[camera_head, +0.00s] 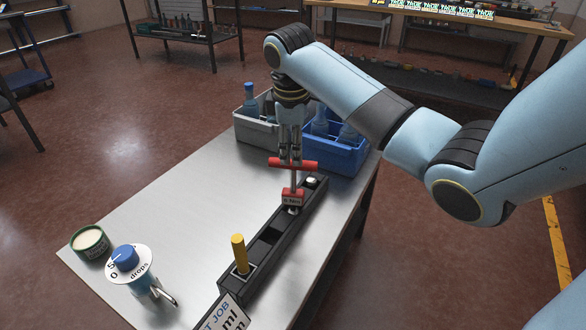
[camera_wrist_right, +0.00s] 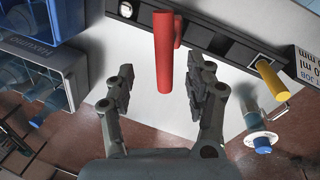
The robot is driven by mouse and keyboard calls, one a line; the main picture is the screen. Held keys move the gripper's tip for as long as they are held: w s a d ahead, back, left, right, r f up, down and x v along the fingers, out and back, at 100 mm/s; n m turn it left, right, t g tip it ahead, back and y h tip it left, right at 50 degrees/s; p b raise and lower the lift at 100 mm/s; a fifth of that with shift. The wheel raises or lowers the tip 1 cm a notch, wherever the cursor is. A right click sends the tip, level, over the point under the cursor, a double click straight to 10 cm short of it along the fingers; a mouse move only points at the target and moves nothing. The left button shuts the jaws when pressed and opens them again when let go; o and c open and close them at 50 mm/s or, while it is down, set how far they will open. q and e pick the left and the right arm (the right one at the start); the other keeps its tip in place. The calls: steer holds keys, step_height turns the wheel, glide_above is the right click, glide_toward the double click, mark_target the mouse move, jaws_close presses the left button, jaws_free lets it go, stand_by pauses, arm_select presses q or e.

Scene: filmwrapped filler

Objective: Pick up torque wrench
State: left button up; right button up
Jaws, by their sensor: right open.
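The torque wrench (camera_head: 293,180) appears to be the red T-handled tool standing upright in a long black rack (camera_head: 262,262). It has a red crossbar, a thin shaft and a red block with small markings lower down. In the right wrist view its red bar (camera_wrist_right: 164,50) shows between the two fingers. My right gripper (camera_head: 290,158) points down just above the crossbar. Its fingers (camera_wrist_right: 158,82) are apart, one on each side of the bar in the wrist view, with gaps. Whether a finger touches the bar cannot be told. My left gripper is not in view.
A yellow-handled tool (camera_head: 239,252) stands in the near part of the rack, by a printed card (camera_head: 229,318). A grey crate (camera_head: 252,132) and a blue crate (camera_head: 345,160) with bottles stand behind. A blue-dial dispenser (camera_head: 125,258) and green jar (camera_head: 90,243) stand left. The table's middle left is bare.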

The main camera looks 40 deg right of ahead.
glide_above(293, 191)
steer(key=f, duration=0.4)
steer(key=f+b, duration=0.1)
steer(key=f, duration=0.1)
steer(key=shift+w+d, duration=0.3)
jaws_close()
